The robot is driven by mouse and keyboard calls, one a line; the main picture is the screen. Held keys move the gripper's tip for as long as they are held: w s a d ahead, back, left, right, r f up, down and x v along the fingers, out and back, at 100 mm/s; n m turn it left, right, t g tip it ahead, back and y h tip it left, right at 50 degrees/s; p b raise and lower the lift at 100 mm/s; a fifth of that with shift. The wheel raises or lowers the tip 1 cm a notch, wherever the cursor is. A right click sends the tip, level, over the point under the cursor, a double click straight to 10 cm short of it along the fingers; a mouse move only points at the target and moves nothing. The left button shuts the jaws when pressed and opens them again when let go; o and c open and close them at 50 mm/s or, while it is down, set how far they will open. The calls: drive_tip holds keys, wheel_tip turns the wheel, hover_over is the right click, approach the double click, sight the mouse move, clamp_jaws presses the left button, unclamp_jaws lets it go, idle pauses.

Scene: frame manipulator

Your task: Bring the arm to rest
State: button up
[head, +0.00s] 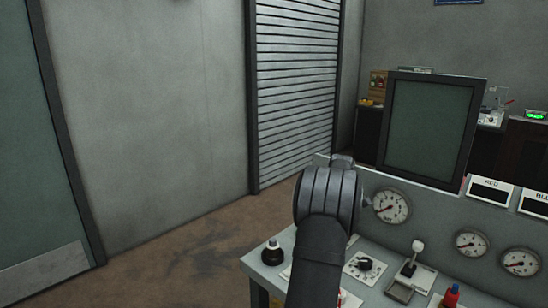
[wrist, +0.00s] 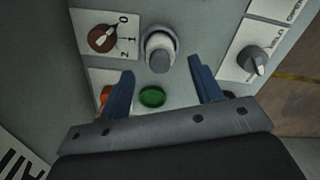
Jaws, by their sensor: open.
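A grey round-topped knob (wrist: 159,48) stands just beyond the fingertips, and a green button (wrist: 152,97) lies between the fingers. I cannot tell whether the fingers touch anything. In the head view my dark arm reaches over the control desk (head: 262,262), and the gripper is hidden behind it.
A rotary switch (wrist: 103,38) and a dark knob (wrist: 253,60) flank the gripper. The desk bears a lever (head: 412,258), a black-topped knob (head: 272,252) and a red knob (head: 452,295). Gauges (head: 390,206) and a dark screen (head: 428,125) stand behind. Open floor (head: 180,255) lies left.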

wheel_tip(320, 180, down, 6)
drive_tip(key=shift+r, duration=1.95)
drive_tip(key=shift+f, duration=0.1)
